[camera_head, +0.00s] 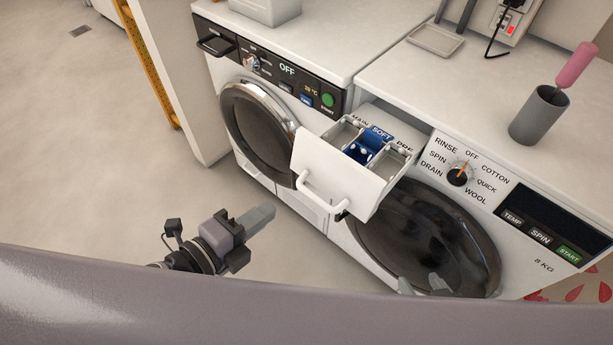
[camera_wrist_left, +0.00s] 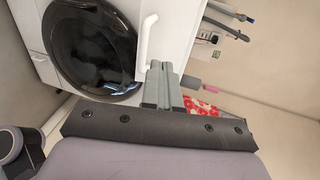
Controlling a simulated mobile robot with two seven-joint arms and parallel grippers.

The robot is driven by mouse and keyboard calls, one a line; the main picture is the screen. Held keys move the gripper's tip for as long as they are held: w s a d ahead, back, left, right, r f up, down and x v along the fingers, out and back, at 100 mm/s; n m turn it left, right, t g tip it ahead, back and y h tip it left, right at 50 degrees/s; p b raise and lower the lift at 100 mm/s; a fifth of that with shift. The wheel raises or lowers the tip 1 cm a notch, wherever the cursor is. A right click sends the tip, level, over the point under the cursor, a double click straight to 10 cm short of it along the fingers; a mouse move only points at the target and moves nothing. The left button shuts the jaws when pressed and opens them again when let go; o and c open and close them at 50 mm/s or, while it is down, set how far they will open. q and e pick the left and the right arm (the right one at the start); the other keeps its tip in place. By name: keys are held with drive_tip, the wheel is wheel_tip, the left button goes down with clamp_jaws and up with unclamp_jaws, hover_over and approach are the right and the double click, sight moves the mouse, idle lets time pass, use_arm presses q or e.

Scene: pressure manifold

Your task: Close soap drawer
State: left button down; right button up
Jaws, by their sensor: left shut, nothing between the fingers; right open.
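The white soap drawer (camera_head: 340,168) is pulled out of the right washing machine. Its top shows a blue middle compartment marked SOFT between two pale ones. A white bar handle (camera_head: 322,196) is on its front, and the handle also shows in the left wrist view (camera_wrist_left: 146,36). My left gripper (camera_head: 262,217) is shut and empty, in front and to the left of the handle, apart from it in the head view. Its closed fingers show in the left wrist view (camera_wrist_left: 161,78). My right gripper (camera_head: 422,286) is open at the bottom, before the round door; most of it is hidden.
The right machine has a dark round door (camera_head: 425,235), a program dial (camera_head: 457,177) and a dark display. The left machine (camera_head: 262,120) stands beside it. A grey cup (camera_head: 538,117) with a pink-handled tool and a small tray (camera_head: 435,40) are on top. The floor at left is clear.

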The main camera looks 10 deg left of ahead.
sight(321, 173)
use_arm(q)
drive_tip(key=x, duration=1.3)
drive_tip(key=shift+w, duration=0.15)
use_arm(e)
drive_tip(key=shift+r, duration=0.2)
